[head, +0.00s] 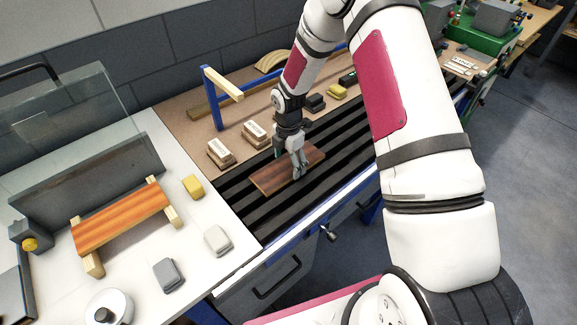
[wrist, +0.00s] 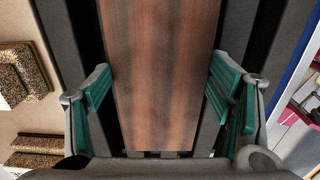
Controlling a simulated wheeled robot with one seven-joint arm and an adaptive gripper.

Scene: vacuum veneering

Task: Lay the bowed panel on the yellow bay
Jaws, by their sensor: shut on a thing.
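A dark brown wooden panel (head: 268,181) lies at or just above the black slatted bed (head: 236,207) in the head view. My gripper (head: 297,172) is shut on it, with its fingers across the panel's width. In the wrist view the brown panel (wrist: 160,70) runs up between the green finger pads (wrist: 160,100). I cannot tell whether this panel is bowed, or whether it touches the slats. An orange striped panel (head: 121,217) rests across two pale wooden supports on the white table at left. I cannot make out a yellow bay.
On the white table (head: 206,268) are a yellow block (head: 193,187), a white block (head: 217,240) and a grey block (head: 168,275). A blue frame (head: 213,98) and labelled blocks (head: 221,153) stand behind the bed. A clear guard (head: 75,120) rises at left.

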